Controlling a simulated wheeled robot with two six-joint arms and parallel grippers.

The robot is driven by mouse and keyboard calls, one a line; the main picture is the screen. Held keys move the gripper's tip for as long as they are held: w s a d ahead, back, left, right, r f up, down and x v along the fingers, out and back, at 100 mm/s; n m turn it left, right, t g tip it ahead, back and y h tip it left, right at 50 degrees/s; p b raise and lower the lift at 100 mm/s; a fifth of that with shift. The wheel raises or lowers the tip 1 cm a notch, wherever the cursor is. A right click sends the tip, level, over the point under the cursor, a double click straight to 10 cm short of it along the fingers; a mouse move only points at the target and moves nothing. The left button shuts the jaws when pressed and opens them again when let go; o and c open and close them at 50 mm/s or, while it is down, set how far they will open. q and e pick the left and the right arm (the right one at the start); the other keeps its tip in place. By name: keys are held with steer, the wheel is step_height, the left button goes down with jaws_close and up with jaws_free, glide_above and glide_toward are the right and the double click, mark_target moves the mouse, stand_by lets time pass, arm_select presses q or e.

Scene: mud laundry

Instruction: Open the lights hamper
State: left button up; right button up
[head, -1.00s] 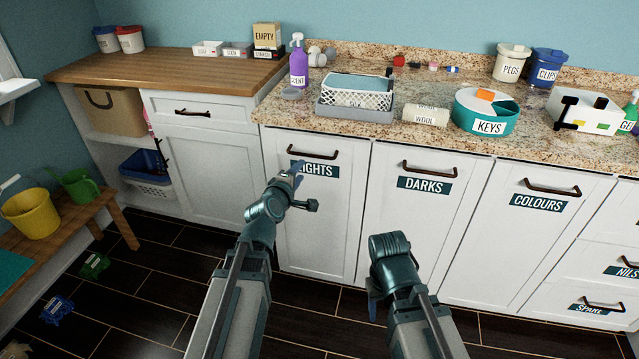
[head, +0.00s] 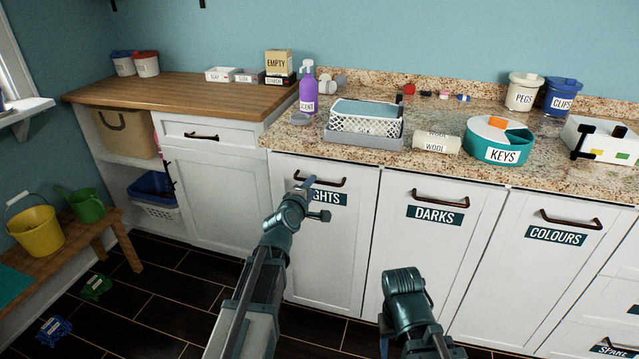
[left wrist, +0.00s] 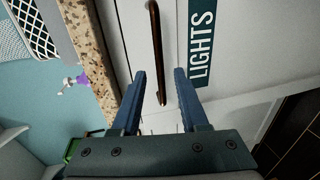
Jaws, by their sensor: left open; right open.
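The lights hamper front (head: 318,255) is a white panel under the granite counter, flush with its neighbours. Its label (head: 328,198) is partly hidden by my left arm in the head view, and the label reads LIGHTS in the left wrist view (left wrist: 202,50). Its dark bar handle (head: 321,182) runs between the open fingers of my left gripper in the left wrist picture (left wrist: 155,50). My left gripper (left wrist: 158,88) is open and close to the handle, not shut on it. My right gripper (head: 408,340) hangs low before the DARKS panel, its fingers mostly hidden.
The DARKS (head: 430,250) and COLOURS (head: 545,270) hampers stand to the right. The granite counter (head: 400,170) holds a basket (head: 366,118), a wool roll (head: 436,143) and a keys tub (head: 500,140). Dark floor lies in front.

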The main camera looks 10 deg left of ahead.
mark_target(316, 182)
arm_select(q)
steer(key=x, duration=0.5)
steer(key=shift+b, duration=0.35)
jaws_close()
steer(key=shift+s, duration=0.1)
stand_by(0.9)
